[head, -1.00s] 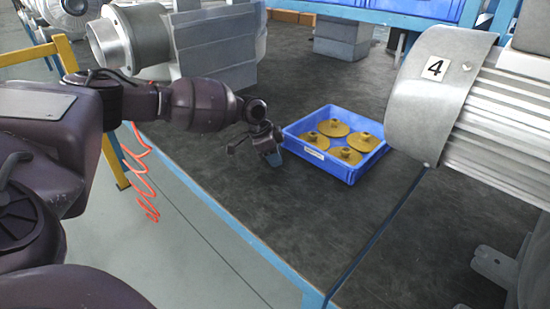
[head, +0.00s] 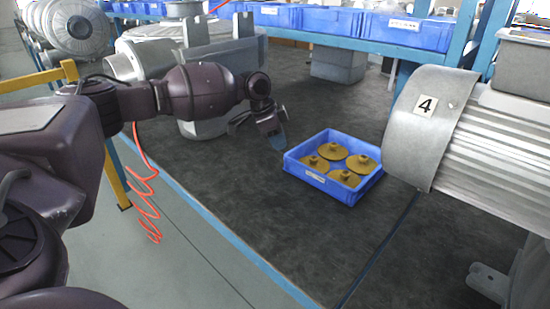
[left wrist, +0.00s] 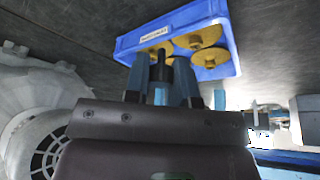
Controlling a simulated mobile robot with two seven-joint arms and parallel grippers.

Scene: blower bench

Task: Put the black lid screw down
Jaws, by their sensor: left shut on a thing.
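My left gripper (head: 279,143) hangs above the dark bench top (head: 230,185), just left of the blue bin, in the head view. In the left wrist view, a black screw (left wrist: 161,66) stands between its two fingers (left wrist: 161,90), and the gripper is shut on it. The screw is too small to make out in the head view. The blue bin (head: 318,185) holds several yellow-brown flanged discs (head: 344,177) and also shows beyond the fingers in the left wrist view (left wrist: 131,46). My right gripper is not in view.
A grey blower housing (head: 205,125) stands behind my left arm. A ribbed motor marked 4 (head: 480,135) stands at the right. Blue shelf bins (head: 330,22) line the back. The bench is clear in front of the blue bin.

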